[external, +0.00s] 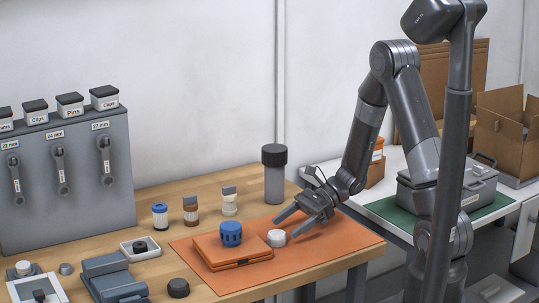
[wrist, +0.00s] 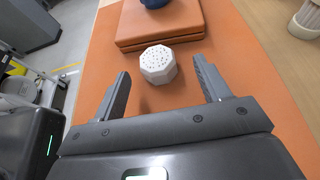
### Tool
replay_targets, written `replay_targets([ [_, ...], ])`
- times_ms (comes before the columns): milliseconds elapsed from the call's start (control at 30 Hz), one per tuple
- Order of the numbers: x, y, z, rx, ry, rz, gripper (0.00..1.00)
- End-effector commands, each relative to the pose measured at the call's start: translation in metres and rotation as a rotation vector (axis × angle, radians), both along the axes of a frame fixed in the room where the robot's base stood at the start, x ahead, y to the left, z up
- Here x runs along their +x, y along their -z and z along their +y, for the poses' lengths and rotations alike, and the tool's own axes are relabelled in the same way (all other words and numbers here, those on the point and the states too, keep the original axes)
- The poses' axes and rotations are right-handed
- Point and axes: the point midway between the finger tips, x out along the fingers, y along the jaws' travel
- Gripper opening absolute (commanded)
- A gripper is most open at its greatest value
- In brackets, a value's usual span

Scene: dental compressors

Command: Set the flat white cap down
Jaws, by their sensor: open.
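The flat white cap (external: 277,238) rests on the orange mat (external: 330,243), just right of the orange folded case. In the wrist view the cap (wrist: 158,64) is a white, many-sided piece with small dark dots on top. It lies just beyond and between my fingertips, apart from both. My gripper (external: 284,225) is open and empty, low over the mat; its two fingers spread wide in the wrist view (wrist: 165,85).
The orange case (external: 232,250) carries a blue knobbed cap (external: 231,233). Small bottles (external: 190,208) and a tall grey, dark-lidded cylinder (external: 274,173) stand behind. A black knob (external: 178,288) and a white tray (external: 140,249) lie left. The mat's right part is clear.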

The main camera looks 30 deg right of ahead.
Motion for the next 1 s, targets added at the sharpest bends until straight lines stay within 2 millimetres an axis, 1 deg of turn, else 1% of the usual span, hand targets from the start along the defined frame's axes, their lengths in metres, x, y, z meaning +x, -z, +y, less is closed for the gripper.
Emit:
replay_targets([
  [33,-0.003,0.003,0.008,0.0,-0.004,0.002,0.69],
  [100,-0.005,0.006,0.019,0.0,-0.005,0.002,0.69],
  [267,-0.005,0.014,0.036,-0.001,-0.003,0.0,0.69],
  [367,-0.005,0.015,0.04,-0.001,-0.001,-0.001,0.69],
  [567,-0.004,0.015,0.04,-0.001,0.0,-0.001,0.68],
  [1000,-0.004,0.015,0.039,-0.001,0.0,-0.001,0.32],
])
